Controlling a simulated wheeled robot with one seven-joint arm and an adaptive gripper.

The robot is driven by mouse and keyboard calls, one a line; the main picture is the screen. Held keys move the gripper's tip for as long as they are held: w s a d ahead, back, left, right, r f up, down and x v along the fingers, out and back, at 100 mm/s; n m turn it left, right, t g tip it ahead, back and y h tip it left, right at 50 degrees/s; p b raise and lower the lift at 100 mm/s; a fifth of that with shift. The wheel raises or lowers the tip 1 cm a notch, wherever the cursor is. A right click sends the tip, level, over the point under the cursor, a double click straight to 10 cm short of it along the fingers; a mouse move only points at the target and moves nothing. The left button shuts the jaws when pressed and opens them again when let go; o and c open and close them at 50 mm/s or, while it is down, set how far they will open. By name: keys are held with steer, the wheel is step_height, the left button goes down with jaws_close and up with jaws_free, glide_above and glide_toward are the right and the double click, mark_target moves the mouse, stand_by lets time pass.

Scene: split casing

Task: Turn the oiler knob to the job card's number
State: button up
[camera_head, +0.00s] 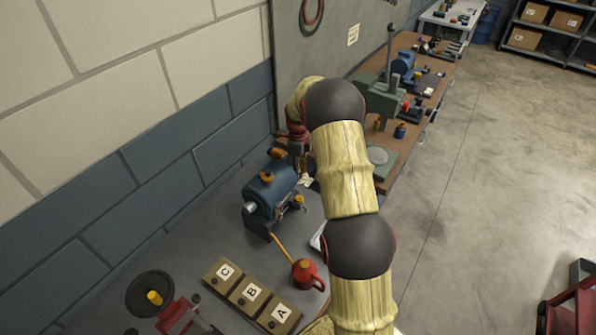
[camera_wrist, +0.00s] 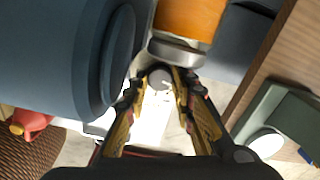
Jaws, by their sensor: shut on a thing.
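A blue casing (camera_head: 270,190) stands on the grey bench, with orange-brown fittings on top. In the wrist view its blue side (camera_wrist: 50,55) fills the left. An orange oiler (camera_wrist: 190,15) with a grey metal collar (camera_wrist: 178,52) sits beside it. The small round grey oiler knob (camera_wrist: 160,78) lies below the collar, between my fingertips. My gripper (camera_wrist: 158,88) is shut on this knob. In the head view my gripper (camera_head: 302,165) is at the casing's far right side, partly hidden. A white sheet (camera_wrist: 150,125) shows beyond the fingers; no number on it is readable.
A red oil can (camera_head: 306,275) with a long yellow spout stands in front of the casing. Boxes marked C, B and A (camera_head: 250,292) sit at the bench front. A green machine (camera_head: 380,97) stands on the wooden bench behind. Open floor lies to the right.

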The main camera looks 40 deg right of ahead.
jaws_close()
steer(key=shift+m, duration=0.4)
steer(key=m, duration=0.3)
steer(key=shift+m, duration=1.9)
steer(key=o, duration=0.6)
jaws_free()
steer(key=shift+c, duration=0.2)
steer(key=shift+r, duration=0.15)
